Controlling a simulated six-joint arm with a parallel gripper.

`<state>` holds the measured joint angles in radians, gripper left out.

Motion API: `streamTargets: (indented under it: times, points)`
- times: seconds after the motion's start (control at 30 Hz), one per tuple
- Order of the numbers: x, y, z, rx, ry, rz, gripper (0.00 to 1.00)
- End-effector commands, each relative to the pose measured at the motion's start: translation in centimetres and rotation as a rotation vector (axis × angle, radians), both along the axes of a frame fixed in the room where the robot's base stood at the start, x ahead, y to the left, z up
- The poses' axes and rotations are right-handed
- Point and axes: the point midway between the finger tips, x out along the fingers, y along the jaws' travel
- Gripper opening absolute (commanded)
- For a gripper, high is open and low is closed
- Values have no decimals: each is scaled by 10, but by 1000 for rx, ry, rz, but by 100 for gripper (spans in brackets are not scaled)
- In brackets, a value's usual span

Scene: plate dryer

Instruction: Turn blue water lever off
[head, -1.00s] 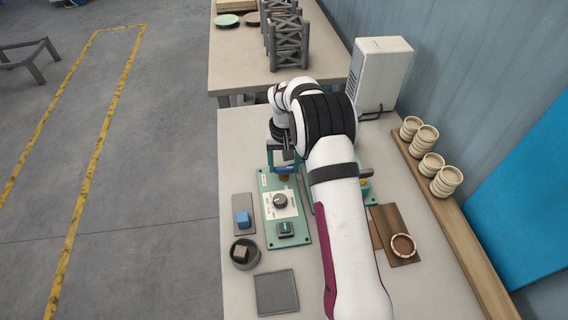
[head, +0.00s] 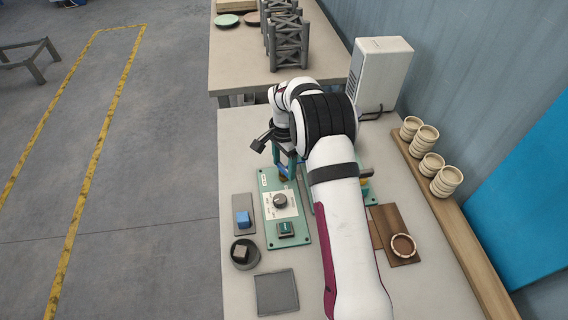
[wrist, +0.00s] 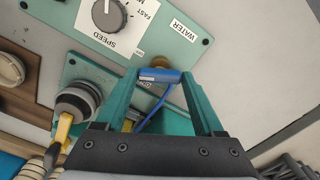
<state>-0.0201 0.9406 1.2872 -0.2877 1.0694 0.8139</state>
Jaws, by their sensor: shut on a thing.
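The blue water lever (wrist: 160,75) shows in the wrist view between my gripper's teal fingers. Its looped blue handle runs down between them, beside a brass valve fitting (wrist: 160,62) near the WATER label. My gripper (wrist: 159,82) is shut on the blue lever. In the head view my gripper (head: 284,167) is at the far end of the green control panel (head: 268,182), partly hidden by my arm. The lever's full angle is hard to tell there.
A speed knob (head: 280,201) and a green switch (head: 286,229) are on the panel. A second valve with a yellow handle (wrist: 64,130) is close to the left finger in the wrist view. A blue block (head: 243,218) lies on a grey pad. Table left of the gripper is clear.

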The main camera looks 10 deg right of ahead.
Motion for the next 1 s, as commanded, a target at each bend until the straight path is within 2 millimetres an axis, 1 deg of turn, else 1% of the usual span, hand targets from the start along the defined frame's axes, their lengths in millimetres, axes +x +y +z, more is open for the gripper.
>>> streamTargets:
  times: [0.2,0.5,0.73,1.0]
  points:
    - [0,0,0,0,-1,-186,14]
    - [0,0,0,-1,-1,-385,14]
    - [0,0,0,-1,-1,-469,14]
    - [0,0,0,-1,-1,-504,14]
